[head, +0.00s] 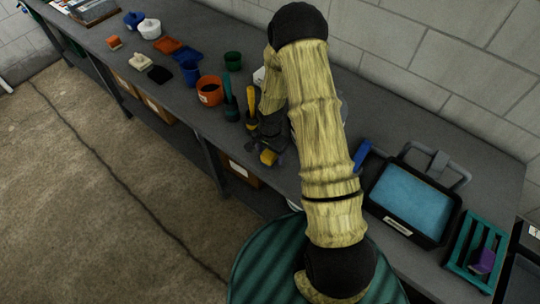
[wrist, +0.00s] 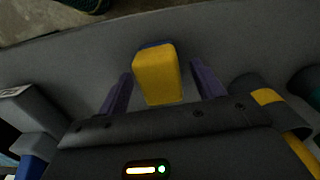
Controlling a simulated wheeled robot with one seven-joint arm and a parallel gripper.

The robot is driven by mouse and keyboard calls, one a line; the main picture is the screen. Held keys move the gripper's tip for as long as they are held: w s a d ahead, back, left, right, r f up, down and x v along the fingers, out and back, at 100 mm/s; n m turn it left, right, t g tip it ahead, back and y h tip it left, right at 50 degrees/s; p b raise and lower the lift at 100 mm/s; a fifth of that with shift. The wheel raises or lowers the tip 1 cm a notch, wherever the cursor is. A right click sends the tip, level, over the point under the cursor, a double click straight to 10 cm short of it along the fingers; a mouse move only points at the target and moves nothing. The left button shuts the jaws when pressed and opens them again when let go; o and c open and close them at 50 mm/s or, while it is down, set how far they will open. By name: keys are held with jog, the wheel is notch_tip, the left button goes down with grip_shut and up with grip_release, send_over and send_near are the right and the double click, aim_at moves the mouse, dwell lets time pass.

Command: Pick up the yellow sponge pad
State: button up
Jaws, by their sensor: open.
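The yellow sponge pad (wrist: 157,75) shows in the wrist view between the two fingers of my gripper (wrist: 160,92), with a dark blue edge at its far end. A gap shows between it and each finger. In the head view the yellow sponge pad (head: 268,157) is a small block near the front edge of the bench, right by my gripper (head: 270,148). My gripper is open, and its fingers lie on either side of the pad. I cannot tell how far the fingertips are above the bench top.
A yellow-handled tool (head: 250,102) and a green bottle-like tool (head: 228,100) stand just left of my gripper. An orange pot (head: 209,91) is further left. A blue-lined tray (head: 410,199) and a green rack (head: 462,251) lie right. The bench's front edge is close.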

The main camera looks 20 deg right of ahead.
aim_at(270, 152)
jog(key=c, duration=1.1)
notch_tip(270, 152, up, 10)
jog(key=shift+r+b, duration=0.1)
jog(key=shift+b, duration=1.15)
